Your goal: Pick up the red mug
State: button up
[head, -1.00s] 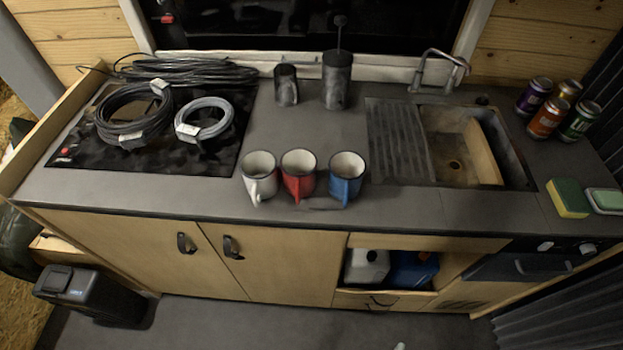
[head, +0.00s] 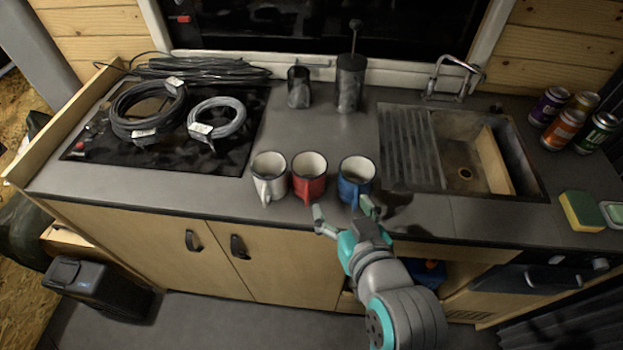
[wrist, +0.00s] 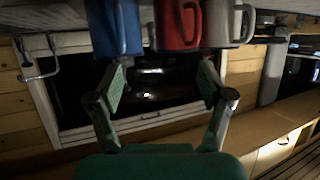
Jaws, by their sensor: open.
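The red mug (head: 309,178) stands upright on the grey counter between a white mug (head: 269,178) and a blue mug (head: 356,180), its handle toward the front edge. My gripper (head: 343,217) is open and empty at the counter's front edge, in front of the red and blue mugs. In the wrist view, the picture is upside down, and the red mug (wrist: 177,25) lies beyond the open fingers (wrist: 162,88), roughly between them. The blue mug (wrist: 117,27) is close to one finger and the white mug (wrist: 221,22) close to the other. I cannot tell whether they touch.
A sink (head: 460,160) is to the right, with several cans (head: 563,128) and a sponge (head: 581,211) beyond it. Cable coils (head: 217,119) lie on the hob at left. Two dark canisters (head: 350,82) stand behind the mugs, with bare counter between.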

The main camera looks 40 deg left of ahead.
notch_tip(320, 180, up, 2)
jog(key=a+r+n, duration=0.1)
jog(key=a, duration=0.2)
send_near(305, 159)
jog(key=shift+g, duration=0.4)
jog(key=x, duration=0.4)
jog(key=shift+w+a+f, duration=0.15)
jog(key=shift+w+a, duration=0.05)
jog(key=shift+w, duration=0.25)
jog(key=c, duration=0.9)
